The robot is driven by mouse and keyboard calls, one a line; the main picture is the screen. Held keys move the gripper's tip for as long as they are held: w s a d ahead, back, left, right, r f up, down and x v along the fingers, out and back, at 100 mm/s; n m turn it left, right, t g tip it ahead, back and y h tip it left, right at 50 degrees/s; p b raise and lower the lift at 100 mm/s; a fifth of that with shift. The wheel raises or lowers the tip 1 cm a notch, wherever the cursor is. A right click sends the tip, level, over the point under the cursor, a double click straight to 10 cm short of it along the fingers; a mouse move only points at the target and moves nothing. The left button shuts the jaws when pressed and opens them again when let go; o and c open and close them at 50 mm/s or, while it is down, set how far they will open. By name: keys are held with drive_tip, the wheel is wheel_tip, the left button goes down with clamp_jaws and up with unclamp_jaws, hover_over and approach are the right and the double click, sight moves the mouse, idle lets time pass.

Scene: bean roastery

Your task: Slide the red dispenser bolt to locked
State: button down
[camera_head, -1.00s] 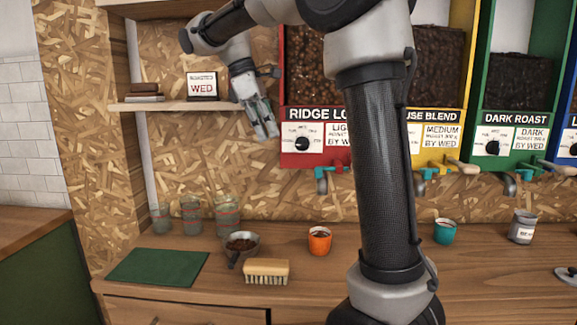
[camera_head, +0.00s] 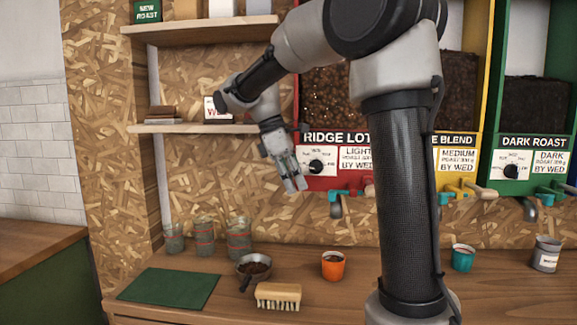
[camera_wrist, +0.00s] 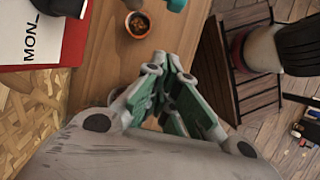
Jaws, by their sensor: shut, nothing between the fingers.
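The red dispenser (camera_head: 325,184) hangs on the back wall, with a "RIDGE LOT" sign, a black dial and a bean window. My gripper (camera_head: 295,189) is shut and empty, pointing down at the panel's lower left, left of the fitting. In the wrist view, the closed fingers (camera_wrist: 168,62) are below a teal part (camera_wrist: 176,4) at the top edge.
Yellow (camera_head: 458,185) and green (camera_head: 520,188) dispensers hang to the right, with their own fittings. An orange cup (camera_head: 333,266), a scoop (camera_head: 254,268), a brush (camera_head: 278,296), glasses (camera_head: 238,238) and a green mat (camera_head: 170,287) are on the counter. A shelf (camera_head: 205,128) is left of my gripper.

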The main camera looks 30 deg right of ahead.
sight(330, 191)
drive_tip(key=shift+s+d+f, duration=0.3)
drive_tip(key=shift+s+d, duration=0.15)
drive_tip(key=shift+d, duration=0.2)
drive_tip(key=shift+s+d+f, duration=0.35)
drive_tip(key=shift+s+d, duration=0.05)
drive_tip(key=shift+d, duration=0.3)
drive_tip(key=shift+s+d+f, duration=0.3)
drive_tip(key=shift+s+d, duration=0.15)
drive_tip(key=shift+d, duration=0.2)
drive_tip(key=s+d, duration=0.2)
drive_tip(key=d, duration=0.1)
drive_tip(key=shift+s+d, duration=0.15)
